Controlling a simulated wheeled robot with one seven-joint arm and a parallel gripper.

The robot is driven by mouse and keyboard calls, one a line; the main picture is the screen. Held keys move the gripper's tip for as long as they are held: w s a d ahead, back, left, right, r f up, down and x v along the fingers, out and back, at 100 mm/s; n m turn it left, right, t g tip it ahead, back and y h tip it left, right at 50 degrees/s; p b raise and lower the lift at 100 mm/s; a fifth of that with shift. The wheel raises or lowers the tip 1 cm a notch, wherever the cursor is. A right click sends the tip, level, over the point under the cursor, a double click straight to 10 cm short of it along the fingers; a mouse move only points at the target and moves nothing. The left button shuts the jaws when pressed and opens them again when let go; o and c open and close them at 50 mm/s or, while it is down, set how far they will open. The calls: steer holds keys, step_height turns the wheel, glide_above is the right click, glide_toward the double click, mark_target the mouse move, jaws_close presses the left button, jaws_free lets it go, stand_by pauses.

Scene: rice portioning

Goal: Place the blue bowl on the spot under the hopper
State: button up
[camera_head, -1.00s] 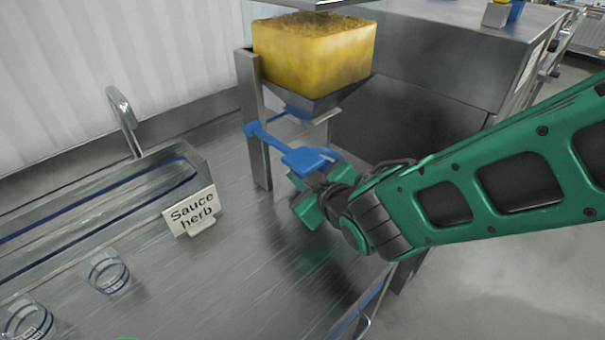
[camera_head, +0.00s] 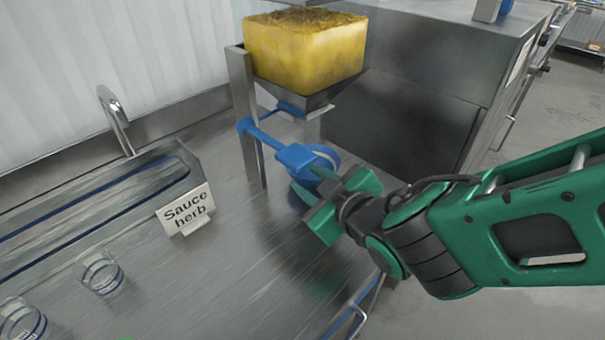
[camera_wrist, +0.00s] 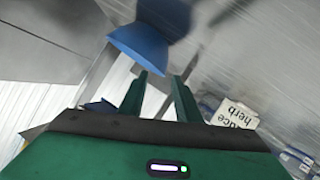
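In the wrist view, which is upside down, the bowl (camera_wrist: 140,46) stands upright on the steel counter, just beyond my fingertips. My gripper (camera_head: 318,192) is open and empty in the wrist view (camera_wrist: 160,76), its two green fingers apart. The hopper's steel funnel (camera_head: 305,98) hangs above, under a yellow-filled tub (camera_head: 305,55). Whether the bowl is exactly beneath the outlet I cannot tell.
The blue lever (camera_head: 265,138) sticks out from the hopper's steel post (camera_head: 246,115), close to my gripper. A "Sauce herb" sign (camera_head: 187,211) and glass cups (camera_head: 101,274) stand to the left. The counter between is clear.

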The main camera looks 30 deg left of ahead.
steer(key=shift+v, duration=2.45)
